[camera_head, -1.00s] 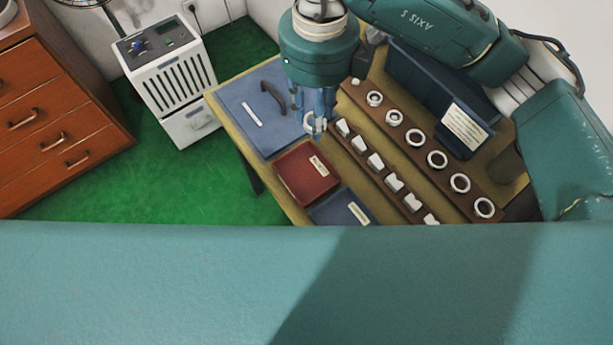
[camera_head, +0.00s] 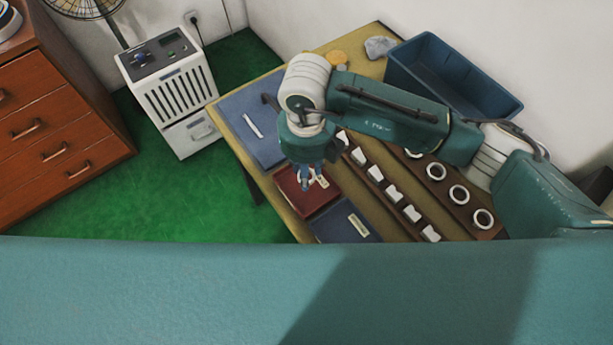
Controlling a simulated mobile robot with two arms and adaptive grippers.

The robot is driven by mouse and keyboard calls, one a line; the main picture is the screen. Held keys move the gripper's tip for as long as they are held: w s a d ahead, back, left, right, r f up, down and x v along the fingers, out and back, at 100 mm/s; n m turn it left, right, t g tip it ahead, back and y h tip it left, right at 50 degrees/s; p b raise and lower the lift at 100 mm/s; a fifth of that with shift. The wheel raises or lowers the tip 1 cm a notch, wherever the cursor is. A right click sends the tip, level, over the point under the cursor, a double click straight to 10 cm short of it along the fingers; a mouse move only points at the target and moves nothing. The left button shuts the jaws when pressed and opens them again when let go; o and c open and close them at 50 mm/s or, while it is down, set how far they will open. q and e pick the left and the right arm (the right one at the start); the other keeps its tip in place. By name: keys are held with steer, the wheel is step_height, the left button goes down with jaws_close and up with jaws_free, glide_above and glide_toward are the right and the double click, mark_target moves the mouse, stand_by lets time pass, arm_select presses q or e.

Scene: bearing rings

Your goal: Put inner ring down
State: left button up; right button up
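My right gripper (camera_head: 309,186) comes in from the right and points down over the red mat (camera_head: 296,203) on the table. Its fingers are small and close together, and I cannot tell whether they are open or shut. A white label (camera_head: 322,181) shows beside the fingertips. No ring shows clearly at the fingers; one there could be hidden. White rings (camera_head: 436,171) stand along a brown rack on the right, its far end hidden by my arm. A second brown rack beside it holds smaller white pieces (camera_head: 375,173). My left gripper is not in view.
A dark blue mat (camera_head: 335,223) lies nearer, and a larger blue mat (camera_head: 262,148) with a dark handle-like object (camera_head: 271,103) lies farther left. A deep blue bin (camera_head: 425,75) stands at the back right. A white machine (camera_head: 175,90) and wooden drawers (camera_head: 45,120) stand left of the table.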

step_height(320, 180, down, 4)
steer(key=shift+f, duration=0.2)
steer(key=shift+f, duration=0.1)
steer(key=o, duration=1.2)
steer(key=shift+c, duration=0.2)
